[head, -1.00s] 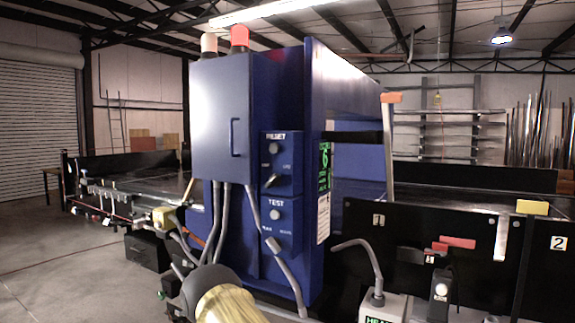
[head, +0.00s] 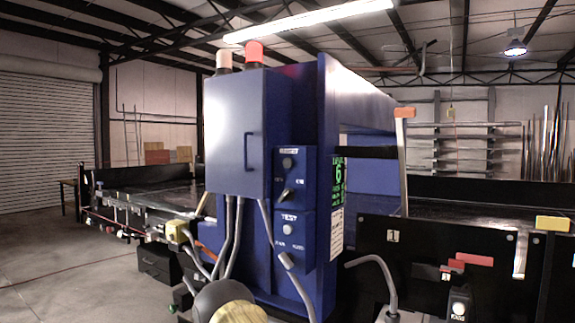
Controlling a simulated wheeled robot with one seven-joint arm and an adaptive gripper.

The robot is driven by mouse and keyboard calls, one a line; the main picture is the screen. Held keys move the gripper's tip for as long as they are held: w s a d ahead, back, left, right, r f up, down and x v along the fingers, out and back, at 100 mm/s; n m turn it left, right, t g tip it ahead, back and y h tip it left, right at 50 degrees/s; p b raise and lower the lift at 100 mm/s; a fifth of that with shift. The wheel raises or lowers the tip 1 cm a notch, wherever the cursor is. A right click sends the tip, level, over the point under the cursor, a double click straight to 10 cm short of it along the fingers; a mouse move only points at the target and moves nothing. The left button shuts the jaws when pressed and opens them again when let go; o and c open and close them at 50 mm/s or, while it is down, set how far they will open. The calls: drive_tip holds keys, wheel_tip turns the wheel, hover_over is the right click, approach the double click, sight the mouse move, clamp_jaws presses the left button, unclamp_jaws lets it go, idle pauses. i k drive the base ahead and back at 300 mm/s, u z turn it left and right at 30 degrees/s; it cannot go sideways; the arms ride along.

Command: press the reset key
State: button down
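The blue detector cabinet (head: 235,140) stands in the middle of the head view. On its front right is a blue control panel with two sections. The upper section has a blurred label, which read RESET a second ago, a small round lamp or button (head: 287,163) and below it the reset key (head: 286,195), a small dark switch with a slanted lever. The lower section is labelled TEST and has a pale round button (head: 288,229). A dark rounded part and a yellowish cylinder at the bottom edge look like my arm. My gripper is not visible, and nothing touches the panel.
Grey conduits run down the cabinet front. A conveyor (head: 140,195) extends left. Black guard plates (head: 430,250) with another small switch (head: 459,309) stand right. An orange-topped post (head: 404,150) rises beside the cabinet. Open floor (head: 40,260) lies at left.

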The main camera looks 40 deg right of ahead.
sight(288, 163)
drive_tip(key=u, duration=0.7)
drive_tip(key=i, duration=1.05)
drive_tip(key=z, duration=2.35)
